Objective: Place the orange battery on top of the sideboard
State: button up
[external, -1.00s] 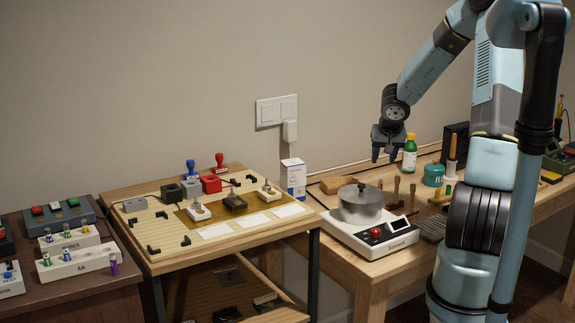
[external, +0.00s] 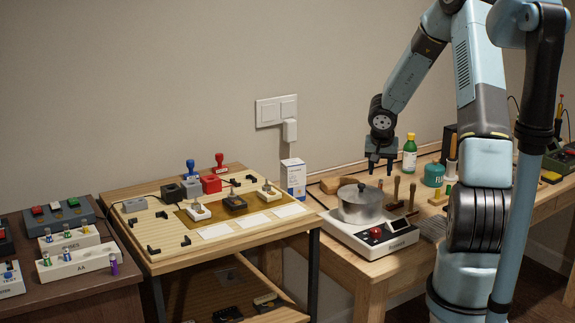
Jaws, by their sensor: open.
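I cannot make out an orange battery in this view. A dark brown cabinet top (external: 122,292) at the lower left may be the sideboard. My gripper (external: 380,171) hangs over the right-hand workbench (external: 345,258), above and behind the metal pot (external: 361,206). Its fingers point down, open, with nothing seen between them.
The pot stands on a white scale (external: 372,241). Behind it are a green bottle (external: 409,157), a teal jar (external: 434,175) and upright wooden-handled tools.

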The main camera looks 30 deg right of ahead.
aim_at(381, 180)
jog(key=shift+x, duration=2.85)
jog(key=shift+d, duration=0.15)
jog(key=shift+s, duration=0.1)
jog(key=shift+c, duration=0.3)
grip_shut()
